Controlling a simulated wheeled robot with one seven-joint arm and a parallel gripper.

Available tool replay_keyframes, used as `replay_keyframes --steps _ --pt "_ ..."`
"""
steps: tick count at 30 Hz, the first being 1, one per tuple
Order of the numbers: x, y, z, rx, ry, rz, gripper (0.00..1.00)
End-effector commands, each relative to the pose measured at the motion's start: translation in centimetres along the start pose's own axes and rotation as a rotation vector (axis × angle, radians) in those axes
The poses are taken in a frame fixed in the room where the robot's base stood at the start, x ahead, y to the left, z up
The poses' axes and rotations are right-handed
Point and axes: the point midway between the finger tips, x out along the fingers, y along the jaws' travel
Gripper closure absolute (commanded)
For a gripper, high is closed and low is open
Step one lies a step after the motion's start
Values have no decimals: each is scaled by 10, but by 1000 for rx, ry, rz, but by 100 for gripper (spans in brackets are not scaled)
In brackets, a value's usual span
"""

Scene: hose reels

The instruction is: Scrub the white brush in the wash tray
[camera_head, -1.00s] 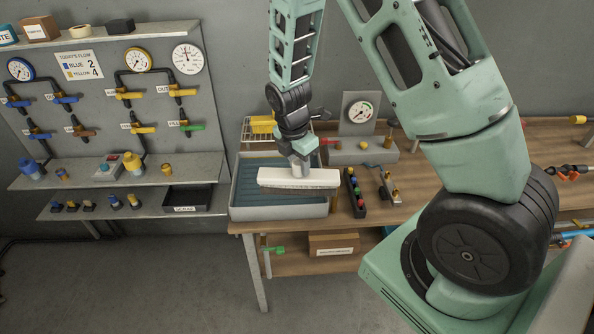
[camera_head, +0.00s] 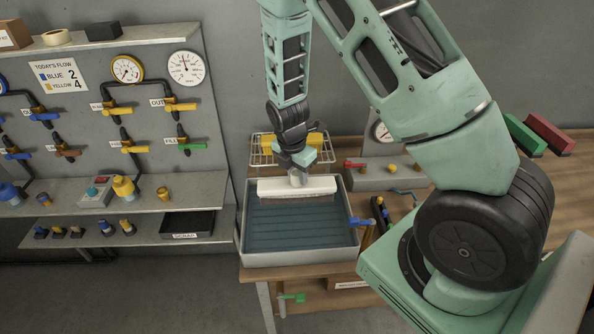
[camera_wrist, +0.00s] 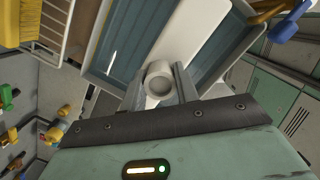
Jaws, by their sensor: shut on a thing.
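The white brush (camera_head: 320,187) is a long white block with a short round grip on top. It lies crosswise over the far part of the wash tray (camera_head: 245,222), a grey-rimmed tray with a blue-grey ribbed floor. My gripper (camera_head: 297,172) is above the brush, shut on its grip. In the wrist view the fingers of my gripper (camera_wrist: 160,88) stand on both sides of the round grip, and the white body of the brush (camera_wrist: 185,28) runs beyond it over the tray. The brush's underside is hidden, so I cannot tell whether it touches the tray floor.
A wire rack (camera_head: 262,152) with yellow things stands behind the tray. A blue-handled valve (camera_head: 362,221) is at the tray's right edge. A shelf (camera_head: 150,222) with a black bin is at the left. Red and green blocks (camera_head: 548,132) lie at the far right.

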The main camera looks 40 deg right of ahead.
Motion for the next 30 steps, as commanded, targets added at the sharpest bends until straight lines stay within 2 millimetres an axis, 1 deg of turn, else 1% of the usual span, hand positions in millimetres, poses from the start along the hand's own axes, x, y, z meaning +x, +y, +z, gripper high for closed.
replay_keyframes --steps 1,21,27,30 --pt "9 0 -1 0 0 0 100" --pt "72 0 -11 0 0 1 100" --pt "86 0 -13 0 0 0 100" --pt "91 0 -14 0 0 0 100"
